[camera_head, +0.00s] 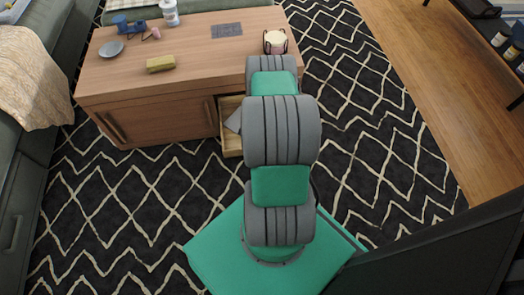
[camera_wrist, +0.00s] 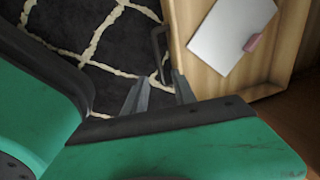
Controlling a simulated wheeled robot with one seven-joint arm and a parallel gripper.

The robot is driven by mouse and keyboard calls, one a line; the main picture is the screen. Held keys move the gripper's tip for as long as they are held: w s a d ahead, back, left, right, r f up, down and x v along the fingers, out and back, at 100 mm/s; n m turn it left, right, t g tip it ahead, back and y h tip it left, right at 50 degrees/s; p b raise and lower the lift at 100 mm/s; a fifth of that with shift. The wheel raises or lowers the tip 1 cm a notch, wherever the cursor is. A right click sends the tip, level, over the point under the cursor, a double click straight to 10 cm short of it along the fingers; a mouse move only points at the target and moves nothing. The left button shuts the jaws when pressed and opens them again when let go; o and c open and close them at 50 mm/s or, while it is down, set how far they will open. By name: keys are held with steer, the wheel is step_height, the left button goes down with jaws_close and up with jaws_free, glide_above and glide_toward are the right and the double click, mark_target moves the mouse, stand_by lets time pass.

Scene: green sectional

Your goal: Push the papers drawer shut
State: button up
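The papers drawer (camera_head: 231,145) is pulled out from the right part of the wooden coffee table (camera_head: 140,84). My arm hides much of it in the head view. In the wrist view the light wood drawer (camera_wrist: 272,89) holds white papers (camera_wrist: 225,35) and a small pink item (camera_wrist: 253,42). Its dark bar handle (camera_wrist: 157,52) is on the front face. My gripper (camera_wrist: 160,82) has its two grey fingers apart, with nothing seen between them. The fingertips are close to the drawer front, just below the handle in the picture. I cannot tell whether they touch it.
On the tabletop are a yellow sponge-like block (camera_head: 160,63), a grey plate (camera_head: 111,48), a dark mat (camera_head: 227,30) and a round item in a holder (camera_head: 275,42). A green sofa stands at the left. The patterned rug (camera_head: 385,130) at the right is clear.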

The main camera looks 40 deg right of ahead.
step_height(320, 180, down, 8)
steer(key=w+b, duration=0.1)
steer(key=b, duration=0.2)
steer(key=shift+d+b, duration=0.4)
steer(key=shift+d, duration=0.05)
jaws_close()
stand_by(0.9)
